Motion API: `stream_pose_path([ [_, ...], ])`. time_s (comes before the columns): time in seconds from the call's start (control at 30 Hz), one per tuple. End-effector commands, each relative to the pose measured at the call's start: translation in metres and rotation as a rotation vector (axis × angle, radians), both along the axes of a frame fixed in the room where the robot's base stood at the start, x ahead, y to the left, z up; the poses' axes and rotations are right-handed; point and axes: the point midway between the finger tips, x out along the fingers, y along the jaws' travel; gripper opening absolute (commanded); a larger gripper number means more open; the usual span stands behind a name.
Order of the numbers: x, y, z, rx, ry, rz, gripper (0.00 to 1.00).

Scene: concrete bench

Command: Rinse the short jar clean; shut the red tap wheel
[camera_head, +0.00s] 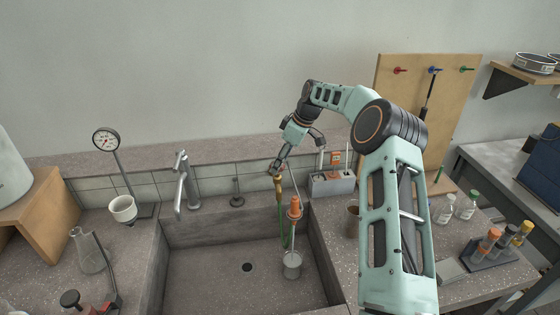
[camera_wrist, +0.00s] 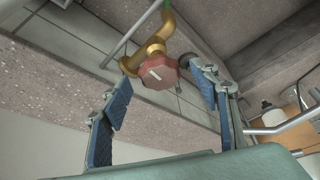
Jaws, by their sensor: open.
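The red tap wheel (camera_wrist: 158,72) sits on a brass tap (camera_wrist: 165,30) in the wrist view. My gripper (camera_wrist: 162,88) is open, its two blue-padded fingers spread on either side of the wheel; I cannot tell whether they touch it. In the head view my gripper (camera_head: 277,168) is at the brass tap (camera_head: 279,190) behind the sink, and the wheel is hard to make out there. A short grey jar (camera_head: 292,267) stands upright in the sink (camera_head: 210,285), below an orange piece (camera_head: 294,208). I cannot tell whether the jar is clean or water runs.
A green hose (camera_head: 285,237) hangs into the sink. A grey faucet (camera_head: 183,180) stands left of the brass tap. A grey caddy (camera_head: 330,184) stands to the right. A flask (camera_head: 88,252) is at left; capped bottles (camera_head: 466,206) and a tube rack (camera_head: 490,250) are at right.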

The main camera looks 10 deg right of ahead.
Motion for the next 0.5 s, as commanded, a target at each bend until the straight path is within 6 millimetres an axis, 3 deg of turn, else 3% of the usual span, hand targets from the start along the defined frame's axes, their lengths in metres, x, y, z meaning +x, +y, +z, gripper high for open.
stream_pose_path([
  [0.37,0.0015,0.0023,-0.0072,0.0,0.0,0.0,0.56],
  [0.5,0.0015,0.0023,-0.0071,0.0,0.0,0.0,0.43],
])
